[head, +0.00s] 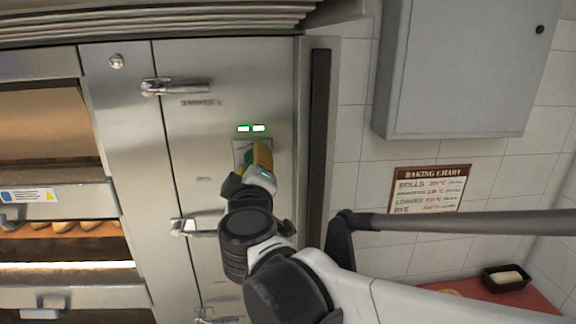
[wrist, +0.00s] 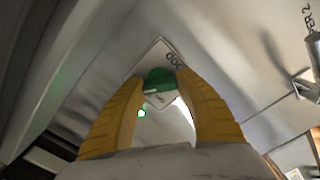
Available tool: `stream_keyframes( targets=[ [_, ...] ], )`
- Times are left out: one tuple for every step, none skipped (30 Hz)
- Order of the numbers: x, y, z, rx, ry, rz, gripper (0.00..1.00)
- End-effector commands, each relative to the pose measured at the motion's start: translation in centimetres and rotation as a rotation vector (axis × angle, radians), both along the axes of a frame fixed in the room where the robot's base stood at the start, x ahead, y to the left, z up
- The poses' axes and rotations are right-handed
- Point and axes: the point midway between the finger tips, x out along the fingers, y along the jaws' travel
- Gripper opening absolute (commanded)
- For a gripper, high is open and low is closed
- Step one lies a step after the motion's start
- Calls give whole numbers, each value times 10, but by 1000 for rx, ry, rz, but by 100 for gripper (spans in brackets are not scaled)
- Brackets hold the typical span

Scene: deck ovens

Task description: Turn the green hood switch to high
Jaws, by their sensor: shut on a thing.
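The green hood switch (wrist: 160,80) is a round green knob on a pale plate (wrist: 146,60) fixed to the steel oven front. My gripper (wrist: 163,95) has yellow fingers, one on each side of the knob, and is shut on it. In the head view my gripper (head: 259,158) reaches the plate (head: 239,146) and covers most of the knob. Two lit green-white indicators (head: 251,128) show just above the plate. The knob's pointer and the position marks are too small or hidden to read.
Steel door handles (head: 176,87) stick out left of the switch. A dark vertical bar (head: 319,130) stands close on its right. A grey wall cabinet (head: 455,70) and a baking chart (head: 430,188) are farther right. Deck ovens with bread (head: 75,226) are at the left.

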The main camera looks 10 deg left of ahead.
Motion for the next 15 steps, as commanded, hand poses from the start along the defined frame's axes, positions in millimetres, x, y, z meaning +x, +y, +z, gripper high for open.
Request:
stream_keyframes(
  targets=[
    [0,0,0,28,5,0,10],
    [0,0,0,46,10,0,10],
    [0,0,0,68,15,0,10],
    [0,0,0,86,19,0,10],
    [0,0,0,100,22,0,10],
    [0,0,1,119,27,0,10],
    [0,0,1,131,30,0,10],
    [0,0,1,143,33,0,10],
    [0,0,1,156,36,0,10],
    [0,0,1,165,38,0,10],
    [0,0,1,173,40,0,10],
    [0,0,1,182,42,0,10],
    [0,0,1,188,44,0,10],
    [0,0,1,193,45,0,10],
    [0,0,1,199,46,0,10]
  ],
)
